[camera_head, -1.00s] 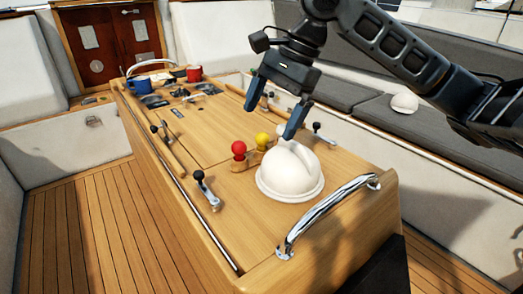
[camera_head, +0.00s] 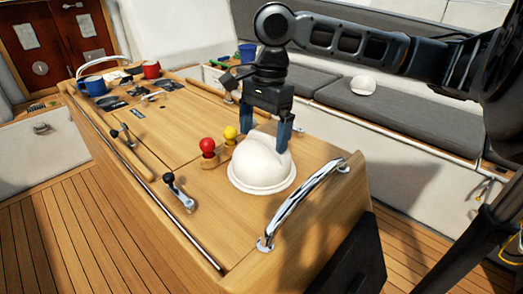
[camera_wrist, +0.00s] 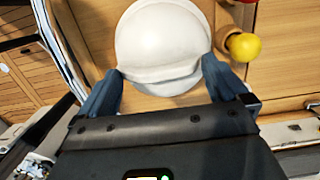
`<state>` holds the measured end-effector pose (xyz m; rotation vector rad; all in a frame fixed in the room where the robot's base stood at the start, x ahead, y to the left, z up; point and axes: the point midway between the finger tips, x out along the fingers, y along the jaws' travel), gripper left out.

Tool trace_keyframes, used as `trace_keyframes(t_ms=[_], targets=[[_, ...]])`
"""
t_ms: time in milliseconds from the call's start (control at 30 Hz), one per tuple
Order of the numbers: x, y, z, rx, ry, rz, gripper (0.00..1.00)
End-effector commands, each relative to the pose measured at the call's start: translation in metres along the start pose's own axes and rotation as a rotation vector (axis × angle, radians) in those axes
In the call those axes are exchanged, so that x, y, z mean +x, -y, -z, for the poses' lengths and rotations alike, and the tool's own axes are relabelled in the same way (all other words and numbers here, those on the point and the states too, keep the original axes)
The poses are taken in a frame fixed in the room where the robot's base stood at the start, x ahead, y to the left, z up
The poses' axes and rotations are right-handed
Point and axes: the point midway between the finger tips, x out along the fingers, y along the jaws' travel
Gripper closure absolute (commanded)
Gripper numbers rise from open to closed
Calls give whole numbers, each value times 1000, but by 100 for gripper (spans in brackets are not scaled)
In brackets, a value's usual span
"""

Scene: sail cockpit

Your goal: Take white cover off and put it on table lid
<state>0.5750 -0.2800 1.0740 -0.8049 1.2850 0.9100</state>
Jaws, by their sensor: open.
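The white cover (camera_head: 262,165) is a dome with a raised grip on top and a round rim. In the wrist view the cover (camera_wrist: 163,42) lies between and just beyond the open fingertips (camera_wrist: 160,75). I cannot tell whether the fingers touch it.
Red (camera_head: 208,145) and yellow (camera_head: 231,133) knobs stand just left of the cover. A chrome rail (camera_head: 300,203) is close on its right. A black-knobbed lever (camera_head: 178,190) is nearer the front edge. Mugs (camera_head: 151,69) stand at the far end. Another white dome (camera_head: 363,85) lies on the bench.

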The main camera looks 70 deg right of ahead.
Motion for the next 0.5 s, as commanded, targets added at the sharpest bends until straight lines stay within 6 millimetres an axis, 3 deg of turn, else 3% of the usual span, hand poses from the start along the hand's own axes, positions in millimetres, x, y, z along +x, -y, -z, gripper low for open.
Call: trace_keyframes(t_ms=[267, 500], targets=[[4, 0, 0, 0, -1, 1, 0], [4, 0, 0, 0, 0, 1, 22]])
